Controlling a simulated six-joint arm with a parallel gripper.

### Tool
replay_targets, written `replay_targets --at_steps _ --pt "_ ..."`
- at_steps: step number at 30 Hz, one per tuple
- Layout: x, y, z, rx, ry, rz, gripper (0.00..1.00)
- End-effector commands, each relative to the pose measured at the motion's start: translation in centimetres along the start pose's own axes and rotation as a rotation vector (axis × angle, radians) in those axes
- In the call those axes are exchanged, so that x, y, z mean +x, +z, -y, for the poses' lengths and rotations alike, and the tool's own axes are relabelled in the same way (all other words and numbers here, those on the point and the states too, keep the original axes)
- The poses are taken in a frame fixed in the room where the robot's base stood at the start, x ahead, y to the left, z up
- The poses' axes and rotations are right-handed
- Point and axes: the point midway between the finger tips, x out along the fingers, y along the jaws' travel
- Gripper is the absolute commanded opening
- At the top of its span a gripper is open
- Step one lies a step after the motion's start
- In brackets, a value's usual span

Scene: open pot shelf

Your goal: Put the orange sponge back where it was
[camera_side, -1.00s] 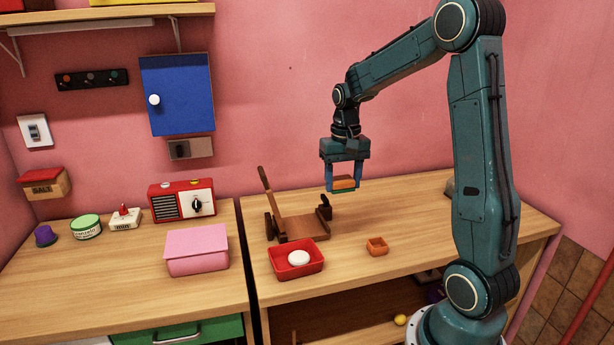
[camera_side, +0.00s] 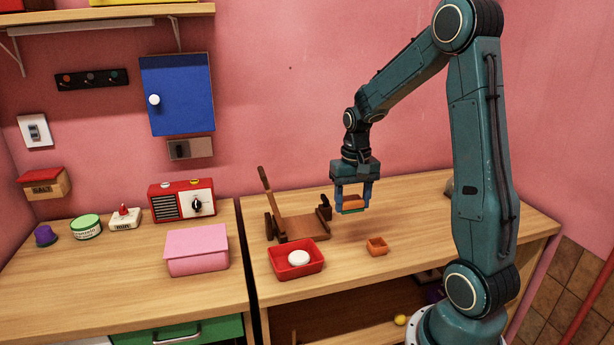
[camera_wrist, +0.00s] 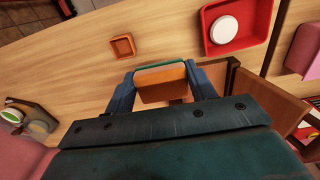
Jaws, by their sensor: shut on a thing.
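My gripper (camera_side: 353,196) is shut on the orange sponge (camera_side: 352,203), which has a green layer on its underside. The sponge is held above the counter, to the right of the brown wooden rack and behind the small orange tray (camera_side: 377,246). In the wrist view the sponge (camera_wrist: 162,86) sits between the two blue fingers (camera_wrist: 163,88), its green layer along the far edge. The small orange tray (camera_wrist: 123,46) also shows there, empty and apart from the sponge.
A brown wooden rack (camera_side: 297,226) stands left of my gripper. A red tray (camera_side: 285,268) with a white round thing (camera_side: 299,258) is in front of it. A pink box (camera_side: 197,250) and a red radio (camera_side: 182,200) stand on the left counter.

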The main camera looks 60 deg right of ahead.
Motion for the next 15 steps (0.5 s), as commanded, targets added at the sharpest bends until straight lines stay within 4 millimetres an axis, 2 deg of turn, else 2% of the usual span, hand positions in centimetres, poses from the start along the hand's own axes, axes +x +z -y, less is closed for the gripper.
replay_targets --at_steps 1,9,15 --pt "1.1 0.1 0.0 0.0 0.001 0.007 0.37" --pt "6.2 0.1 0.0 0.0 0.001 0.006 0.37" --pt "8.9 0.0 0.0 0.0 0.0 0.003 0.37"
